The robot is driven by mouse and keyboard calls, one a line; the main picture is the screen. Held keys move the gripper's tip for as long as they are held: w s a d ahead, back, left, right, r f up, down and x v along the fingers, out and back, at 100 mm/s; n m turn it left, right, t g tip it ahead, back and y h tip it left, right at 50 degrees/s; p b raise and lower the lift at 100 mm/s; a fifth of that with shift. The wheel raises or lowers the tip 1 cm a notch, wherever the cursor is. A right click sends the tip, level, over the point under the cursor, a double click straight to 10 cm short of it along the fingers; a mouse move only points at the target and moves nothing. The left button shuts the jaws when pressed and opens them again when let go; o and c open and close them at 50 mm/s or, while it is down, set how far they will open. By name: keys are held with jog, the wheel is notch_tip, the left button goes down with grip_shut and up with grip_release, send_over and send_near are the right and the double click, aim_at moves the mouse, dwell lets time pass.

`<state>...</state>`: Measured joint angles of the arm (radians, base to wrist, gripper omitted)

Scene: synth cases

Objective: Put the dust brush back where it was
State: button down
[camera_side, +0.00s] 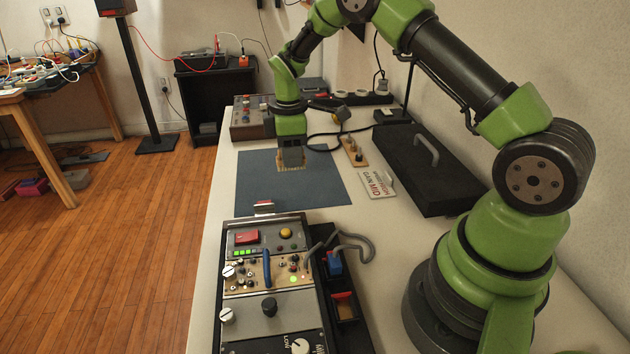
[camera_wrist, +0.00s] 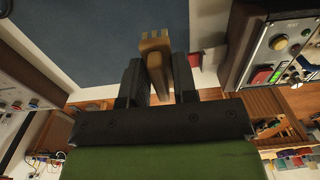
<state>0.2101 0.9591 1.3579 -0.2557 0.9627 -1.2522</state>
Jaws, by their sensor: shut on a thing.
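My gripper (camera_side: 291,156) is shut on the dust brush (camera_side: 293,168), a small tan piece with a toothed or bristled edge. It hangs over the blue-grey mat (camera_side: 325,188); the side view does not show clearly whether it touches the mat. In the wrist view my gripper (camera_wrist: 158,72) has its two dark fingers on either side of the brush's brown body (camera_wrist: 156,55). The toothed end points away from the fingers, over the mat (camera_wrist: 105,30). The part between the fingers is partly hidden.
A control panel (camera_side: 268,307) stands at the front of the table. A peg block (camera_side: 353,152), a white label plate (camera_side: 377,185) and a black case (camera_side: 432,178) lie right of the mat. A box with buttons (camera_side: 250,118) stands behind. Much of the mat is bare.

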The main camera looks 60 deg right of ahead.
jog(key=s+d+r, duration=0.1)
jog(key=s+d, duration=0.2)
jog(key=s, duration=0.6)
send_over(369, 219)
notch_tip(369, 219, down, 4)
jog(key=shift+a+f, duration=0.1)
jog(key=shift+f, duration=2.35)
jog(key=shift+f, duration=0.1)
jog(key=c, duration=0.9)
grip_release()
